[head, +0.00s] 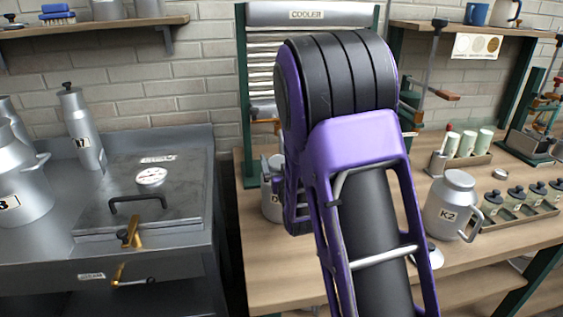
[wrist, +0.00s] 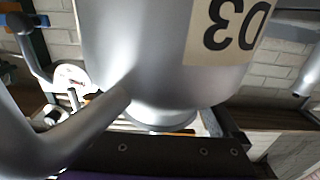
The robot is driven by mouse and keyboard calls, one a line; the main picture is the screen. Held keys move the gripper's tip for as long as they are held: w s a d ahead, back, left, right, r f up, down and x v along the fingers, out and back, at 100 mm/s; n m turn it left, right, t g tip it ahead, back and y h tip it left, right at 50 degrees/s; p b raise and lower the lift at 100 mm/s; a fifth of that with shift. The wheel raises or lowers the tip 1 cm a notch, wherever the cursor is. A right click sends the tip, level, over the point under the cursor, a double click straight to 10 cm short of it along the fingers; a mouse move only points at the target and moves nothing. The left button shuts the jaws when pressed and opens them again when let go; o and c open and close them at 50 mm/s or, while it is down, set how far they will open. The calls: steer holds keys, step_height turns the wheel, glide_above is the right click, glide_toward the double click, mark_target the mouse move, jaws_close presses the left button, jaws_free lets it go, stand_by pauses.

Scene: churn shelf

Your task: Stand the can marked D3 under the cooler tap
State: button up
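The can marked D3 (wrist: 160,50) is grey metal and fills the upper middle of the wrist view, very close. Its label reads upside down there, with the neck towards the bottom of the picture. Its thick grey handle (wrist: 85,130) runs to the lower left. A dark bar with screws, part of my gripper (wrist: 160,158), crosses the bottom near the can's neck; its fingertips and any contact are hidden. In the head view my purple arm hides my gripper. The cooler (head: 306,15) stands behind the arm, and its tap cannot be made out.
A grey can (head: 270,206) shows partly behind my arm on the wooden bench (head: 300,296); its label is unreadable. Can K2 (head: 452,200) stands right of my arm, near a rack of small jars (head: 520,208). A metal vat (head: 140,200) stands left.

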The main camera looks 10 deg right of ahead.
steer(key=shift+r, duration=0.15)
steer(key=s+p, duration=0.4)
steer(key=s, duration=0.5)
steer(key=shift+s+r, duration=0.15)
steer(key=shift+r, duration=0.05)
steer(key=s+p, duration=0.1)
steer(key=p, duration=0.2)
steer(key=s+p, duration=0.1)
steer(key=p, duration=0.3)
steer(key=shift+s+f, duration=0.2)
steer(key=shift+s, duration=0.15)
